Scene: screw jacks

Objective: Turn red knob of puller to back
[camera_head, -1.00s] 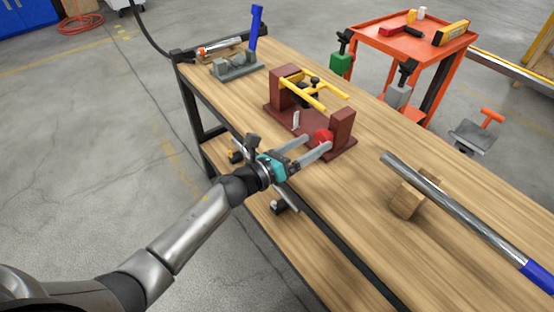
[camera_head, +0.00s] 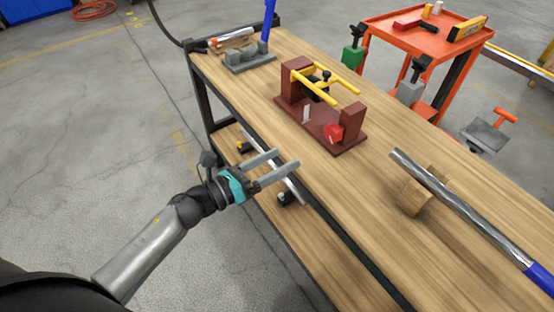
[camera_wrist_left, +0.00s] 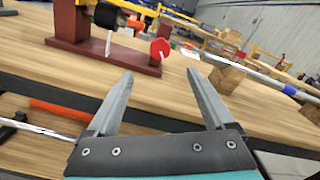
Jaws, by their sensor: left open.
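The puller (camera_head: 318,125) is a dark red-brown stand on the wooden workbench, with an upright block at each end and yellow bars on top. Its red knob (camera_head: 333,133) sits at the near side of the front block. In the left wrist view the knob (camera_wrist_left: 160,49) shows as a red disc with a small pale mark, beyond the fingertips. My left gripper (camera_head: 286,162) is open and empty, off the bench's front edge, to the lower left of the knob and apart from it. It also shows in the left wrist view (camera_wrist_left: 160,85). My right gripper is not in view.
A long metal bar with a blue grip (camera_head: 470,210) rests on a wooden block (camera_head: 416,197) right of the puller. A grey device with a blue lever (camera_head: 249,56) stands at the far left. A red-orange cart (camera_head: 407,40) stands behind. A lower shelf (camera_head: 290,245) lies under the bench.

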